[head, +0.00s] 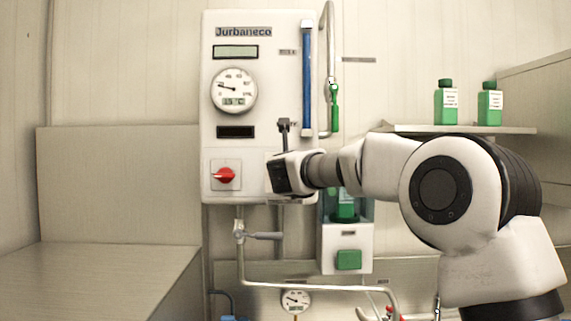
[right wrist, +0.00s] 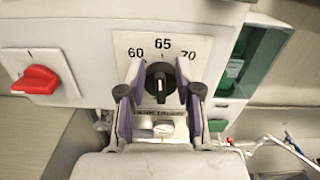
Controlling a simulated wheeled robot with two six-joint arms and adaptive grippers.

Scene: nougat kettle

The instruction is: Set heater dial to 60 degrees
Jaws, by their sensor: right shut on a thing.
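The heater dial (right wrist: 159,82) is a small black knob on a white plate marked 60, 65 and 70 in the right wrist view. Its ridge stands roughly upright, below the 65; a pale mark shows on its lower part. My right gripper (right wrist: 160,88) has its purple-padded fingers on either side of the dial, shut on it. In the head view my right gripper (head: 283,174) is at the lower right of the white Jurbaneco panel (head: 276,95) and hides the dial. My left gripper is not in view.
A red switch (head: 225,175) is left of the dial; it also shows in the right wrist view (right wrist: 38,79). A round gauge (head: 233,90) and a small display (head: 236,52) are above. A green-buttoned box (head: 347,240) and pipes sit below right. Green bottles (head: 446,104) stand on a shelf.

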